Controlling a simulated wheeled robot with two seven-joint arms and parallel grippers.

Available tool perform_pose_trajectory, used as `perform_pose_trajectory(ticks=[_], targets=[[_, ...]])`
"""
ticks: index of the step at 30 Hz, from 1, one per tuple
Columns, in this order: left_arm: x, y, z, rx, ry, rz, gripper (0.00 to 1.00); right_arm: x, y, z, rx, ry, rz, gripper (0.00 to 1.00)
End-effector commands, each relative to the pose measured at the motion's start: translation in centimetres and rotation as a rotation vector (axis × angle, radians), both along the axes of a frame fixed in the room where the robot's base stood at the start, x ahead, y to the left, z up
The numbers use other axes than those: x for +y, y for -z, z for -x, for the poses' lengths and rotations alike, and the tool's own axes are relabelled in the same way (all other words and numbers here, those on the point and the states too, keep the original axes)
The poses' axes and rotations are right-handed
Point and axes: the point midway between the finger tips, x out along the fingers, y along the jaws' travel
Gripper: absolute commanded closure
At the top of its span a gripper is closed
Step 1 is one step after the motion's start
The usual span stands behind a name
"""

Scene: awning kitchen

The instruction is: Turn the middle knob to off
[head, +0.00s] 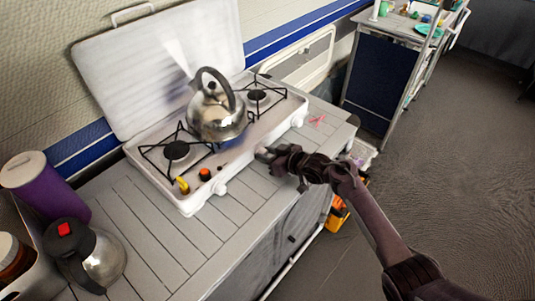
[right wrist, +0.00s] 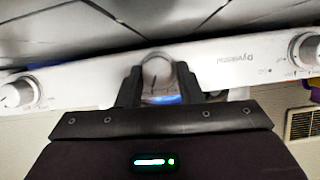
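The white stove (head: 178,205) stands on the slatted counter with its lid raised. The middle knob (right wrist: 157,72) is on its front panel, between the two fingers of my right gripper (right wrist: 160,92). The fingers sit close against its sides, with a dark line on the knob's face and a blue patch low between the fingers. In the head view my right gripper (head: 262,153) reaches the stove's front edge and hides the middle knob. The other two knobs (head: 219,188) (head: 298,120) are free. Blue shows under the kettle (head: 217,115). My left gripper is out of view.
A purple cup (head: 45,187) and a steel pot with a red button (head: 85,255) stand at the left. Small yellow and red items (head: 204,174) lie on the stove. A pink item (head: 317,120) lies on the counter at right. The floor (head: 440,180) at right is clear.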

Motion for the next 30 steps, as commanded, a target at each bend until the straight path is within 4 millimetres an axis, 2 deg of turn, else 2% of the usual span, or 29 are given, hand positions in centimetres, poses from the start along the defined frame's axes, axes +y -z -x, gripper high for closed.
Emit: perform_pose_trajectory(ticks=[1,3,14,30], targets=[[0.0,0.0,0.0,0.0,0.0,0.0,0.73,-0.2,0.0,-0.1,-0.001,0.006,0.001,0.83],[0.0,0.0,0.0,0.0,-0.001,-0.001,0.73,-0.2,-0.1,-0.2,-0.001,0.006,0.001,0.9],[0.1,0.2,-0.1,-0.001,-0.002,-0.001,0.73,-0.4,-0.1,-0.3,0.046,0.008,-0.046,0.9],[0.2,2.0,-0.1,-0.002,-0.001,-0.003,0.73,-0.7,0.2,-0.7,0.313,0.012,-0.316,0.9]])
